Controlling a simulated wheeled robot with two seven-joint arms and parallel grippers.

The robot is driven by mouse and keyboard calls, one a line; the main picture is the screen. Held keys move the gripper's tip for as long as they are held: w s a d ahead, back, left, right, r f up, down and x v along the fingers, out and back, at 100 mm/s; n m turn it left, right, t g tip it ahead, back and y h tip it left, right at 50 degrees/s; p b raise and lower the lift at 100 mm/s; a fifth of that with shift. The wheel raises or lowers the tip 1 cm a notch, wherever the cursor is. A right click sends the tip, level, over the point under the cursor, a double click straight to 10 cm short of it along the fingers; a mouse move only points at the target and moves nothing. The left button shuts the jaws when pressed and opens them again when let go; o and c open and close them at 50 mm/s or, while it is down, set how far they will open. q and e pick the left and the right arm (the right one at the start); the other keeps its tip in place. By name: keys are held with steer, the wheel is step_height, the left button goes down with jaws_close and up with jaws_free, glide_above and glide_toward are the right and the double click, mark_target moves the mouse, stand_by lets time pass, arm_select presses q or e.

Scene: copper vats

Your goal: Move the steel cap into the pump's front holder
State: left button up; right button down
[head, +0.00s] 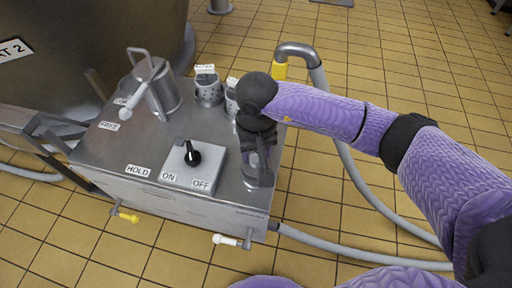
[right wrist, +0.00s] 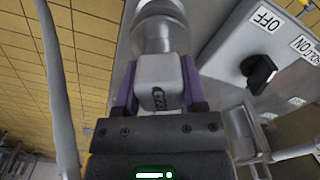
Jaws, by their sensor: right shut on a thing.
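My right gripper (head: 258,150) points down over the right side of the steel pump's top (head: 118,148). In the right wrist view its purple fingers (right wrist: 160,90) are shut on a pale grey block marked "G21". A round steel body (right wrist: 158,32) shows just beyond this block; it looks like the steel cap. In the head view the gripper and wrist hide most of it. Some steel shows below the fingers near the pump's front right corner (head: 259,178). I cannot tell the front holder from the cap there, nor whether the cap is seated. My left gripper is not in view.
A switch box (head: 206,182) marked ON and OFF stands left of my gripper. Perforated steel cups (head: 208,91) with white tags stand behind. A canister with a lever (head: 155,85) is at back left. A grey hose (head: 350,165) curves along the right. A copper vat (head: 90,35) is behind.

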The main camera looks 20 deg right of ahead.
steer(key=shift+f, duration=0.15)
steer(key=shift+f+b, duration=0.3)
steer(key=shift+b, duration=0.1)
stand_by(0.4)
steer(key=shift+c, duration=1.8)
jaws_free()
steer(key=shift+o, duration=1.4)
